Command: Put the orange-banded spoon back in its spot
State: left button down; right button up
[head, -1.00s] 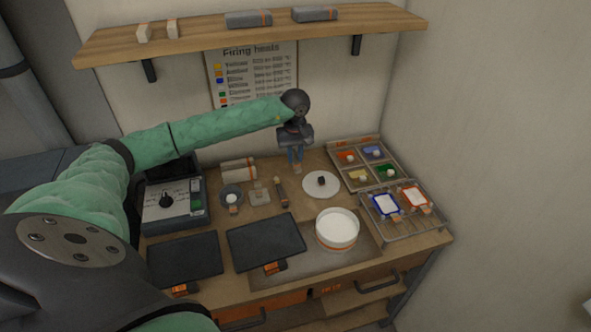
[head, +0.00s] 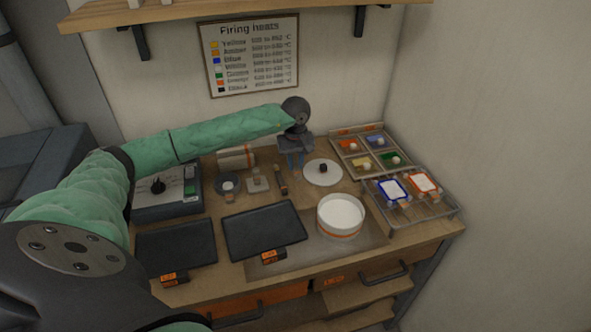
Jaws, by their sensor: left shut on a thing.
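My left gripper (head: 295,163) is above the back of the workbench, behind and to the left of the round white plate (head: 322,178). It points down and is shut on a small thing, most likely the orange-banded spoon. The fingers hide most of that thing, and I cannot make out an orange band. A tray with several coloured compartments (head: 344,171) stands at the back right, to the right of my gripper. It has orange, blue, yellow and green areas, each with a small pale knob. My right gripper is not in view.
A white bowl with an orange stripe (head: 341,216) stands in front. A wire rack (head: 432,209) with two framed pieces is at the right. Dark plates (head: 263,231) lie front left. A shelf (head: 240,10) hangs above.

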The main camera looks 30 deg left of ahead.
pick_arm(q)
jog(key=shift+w+a+f, duration=0.1)
jog(key=shift+f, duration=2.35)
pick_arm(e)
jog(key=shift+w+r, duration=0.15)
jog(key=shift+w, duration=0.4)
pick_arm(q)
jog(key=shift+f+b, duration=0.1)
jog(key=shift+b, duration=0.5)
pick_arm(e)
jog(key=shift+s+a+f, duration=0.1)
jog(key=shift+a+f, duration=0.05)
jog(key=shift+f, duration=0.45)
